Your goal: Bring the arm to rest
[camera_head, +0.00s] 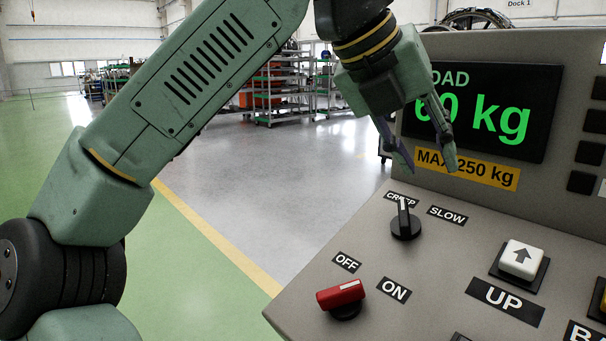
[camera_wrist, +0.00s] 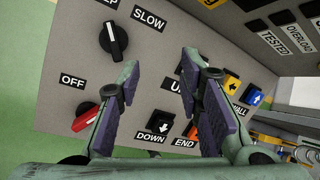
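My gripper (camera_head: 424,155) hangs above the grey control panel (camera_head: 330,238) in the head view, in front of its display. In the wrist view my gripper (camera_wrist: 155,82) has its two fingers apart, with nothing between them. The fingers seem clear of the panel. My green arm crosses the upper left of the head view. Below the gripper is the black CREEP/SLOW knob (camera_head: 405,222), which also shows in the wrist view (camera_wrist: 113,40). The red OFF/ON knob (camera_head: 341,295) is at the panel's front left. It also shows in the wrist view (camera_wrist: 86,117).
A white UP button (camera_head: 521,259) sits right of the knobs. The display (camera_head: 480,110) reads a load in kg, its first digit partly hidden by my gripper. Metal shelving (camera_head: 280,95) stands far back. The floor (camera_head: 230,200) left of the panel is clear.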

